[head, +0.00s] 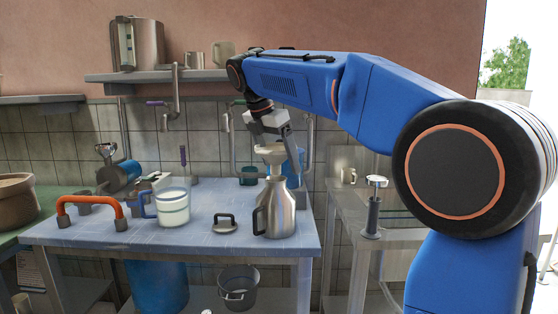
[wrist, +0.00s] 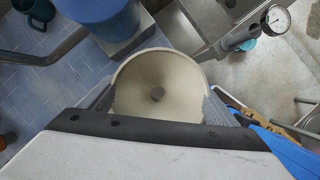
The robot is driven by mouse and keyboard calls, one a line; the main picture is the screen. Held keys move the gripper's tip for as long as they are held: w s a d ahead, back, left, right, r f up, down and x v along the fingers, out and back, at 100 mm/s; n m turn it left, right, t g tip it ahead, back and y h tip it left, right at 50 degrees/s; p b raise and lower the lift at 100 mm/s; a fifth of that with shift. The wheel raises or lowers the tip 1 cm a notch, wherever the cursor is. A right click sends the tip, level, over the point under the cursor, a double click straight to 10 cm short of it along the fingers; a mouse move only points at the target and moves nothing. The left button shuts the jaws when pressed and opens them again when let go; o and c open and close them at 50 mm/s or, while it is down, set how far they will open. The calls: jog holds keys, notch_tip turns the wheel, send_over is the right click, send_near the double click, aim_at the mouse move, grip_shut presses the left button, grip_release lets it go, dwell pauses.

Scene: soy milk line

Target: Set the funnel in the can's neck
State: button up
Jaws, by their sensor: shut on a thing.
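The cream funnel (head: 273,154) is in my gripper (head: 274,146), upright right above the steel can (head: 276,212). The can stands on the blue table near its right edge, with its handle to the left. The funnel's lower end is at the can's neck; I cannot tell whether the spout is inside it or just above. In the wrist view the funnel's wide bowl (wrist: 132,82) faces the camera, between my fingers, with a dark spout hole at its middle. The can's neck is hidden there behind the funnel.
A round lid with a handle (head: 224,223) lies left of the can. A jug of pale liquid (head: 173,206) and an orange handle (head: 90,203) are farther left. A clear-topped table with a dial instrument (head: 374,205) stands at the right. A grey bucket (head: 238,291) is below.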

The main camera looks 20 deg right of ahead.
aim_at(279, 177)
jog(key=shift+f, duration=0.55)
jog(key=shift+f, duration=0.35)
jog(key=shift+f, duration=0.35)
jog(key=shift+f, duration=0.35)
jog(key=shift+f, duration=0.35)
jog(key=shift+f, duration=0.35)
jog(key=shift+f, duration=0.3)
jog(key=o, duration=1)
